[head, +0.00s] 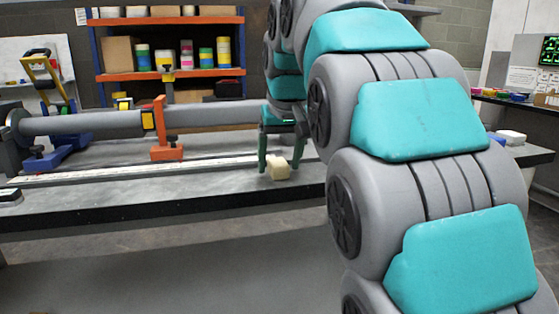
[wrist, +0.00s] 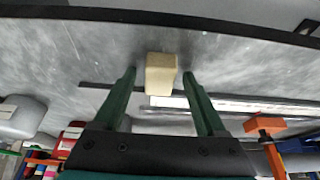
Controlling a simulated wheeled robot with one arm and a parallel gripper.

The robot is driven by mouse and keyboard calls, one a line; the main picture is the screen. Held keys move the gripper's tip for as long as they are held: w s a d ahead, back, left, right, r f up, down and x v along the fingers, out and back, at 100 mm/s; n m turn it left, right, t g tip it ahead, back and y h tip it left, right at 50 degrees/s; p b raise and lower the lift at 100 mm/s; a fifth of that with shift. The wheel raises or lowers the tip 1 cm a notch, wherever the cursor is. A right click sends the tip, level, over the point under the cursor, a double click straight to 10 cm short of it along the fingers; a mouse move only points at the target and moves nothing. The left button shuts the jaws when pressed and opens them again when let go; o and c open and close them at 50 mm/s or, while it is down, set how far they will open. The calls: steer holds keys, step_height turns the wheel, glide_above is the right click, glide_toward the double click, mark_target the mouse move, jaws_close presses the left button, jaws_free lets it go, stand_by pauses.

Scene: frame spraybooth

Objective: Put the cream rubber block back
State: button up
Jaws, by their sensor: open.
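The cream rubber block (head: 280,169) sits on the grey bench top (head: 215,184), near the bench's front edge. In the wrist view the block (wrist: 161,73) shows between the tips of my gripper's two green fingers. My gripper (head: 279,164) points down at the bench, with a finger on either side of the block. In the wrist view, gaps show between the block and both fingers of the gripper (wrist: 160,78). The gripper is open and holds nothing.
A long grey tube (head: 85,123) lies across the bench, with an orange stand (head: 166,145) and a blue stand (head: 55,155) along it. A pale rail strip (head: 110,168) runs along the bench. Shelves (head: 168,75) with boxes and tins stand behind.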

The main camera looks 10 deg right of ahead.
steer(key=v, duration=0.7)
steer(key=shift+r+p, duration=0.35)
steer(key=shift+s, duration=0.1)
steer(key=s+f+g, duration=0.6)
steer(key=s+f, duration=2.5)
steer(key=f, duration=0.5)
steer(key=shift+s, duration=0.3)
